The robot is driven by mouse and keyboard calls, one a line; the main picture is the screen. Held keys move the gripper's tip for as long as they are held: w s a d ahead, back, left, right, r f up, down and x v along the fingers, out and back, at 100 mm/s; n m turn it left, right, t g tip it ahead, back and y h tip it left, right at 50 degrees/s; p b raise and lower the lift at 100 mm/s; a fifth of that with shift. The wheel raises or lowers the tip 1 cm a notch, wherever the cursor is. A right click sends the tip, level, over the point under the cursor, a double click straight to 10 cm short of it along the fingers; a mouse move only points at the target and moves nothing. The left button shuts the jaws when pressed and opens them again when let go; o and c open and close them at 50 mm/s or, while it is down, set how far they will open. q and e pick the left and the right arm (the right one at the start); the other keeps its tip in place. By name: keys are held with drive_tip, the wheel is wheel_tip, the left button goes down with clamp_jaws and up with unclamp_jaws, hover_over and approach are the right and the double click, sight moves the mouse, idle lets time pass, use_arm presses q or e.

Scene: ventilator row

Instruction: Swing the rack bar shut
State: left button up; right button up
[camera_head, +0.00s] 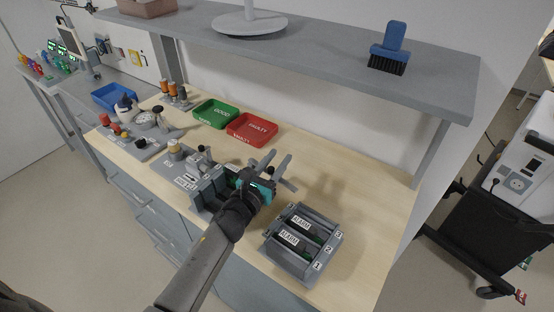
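The grey rack (303,243) stands on the wooden bench top. My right gripper is out of view.
A grey fixture (205,190) stands left of my gripper, partly hidden by my arm. A green tray (214,114) and red tray (252,129) lie behind. A shelf (320,48) holding a blue brush (390,47) overhangs the back. The bench right of the rack is clear.

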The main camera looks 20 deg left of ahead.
use_arm(q)
clamp_jaws()
idle(1.1)
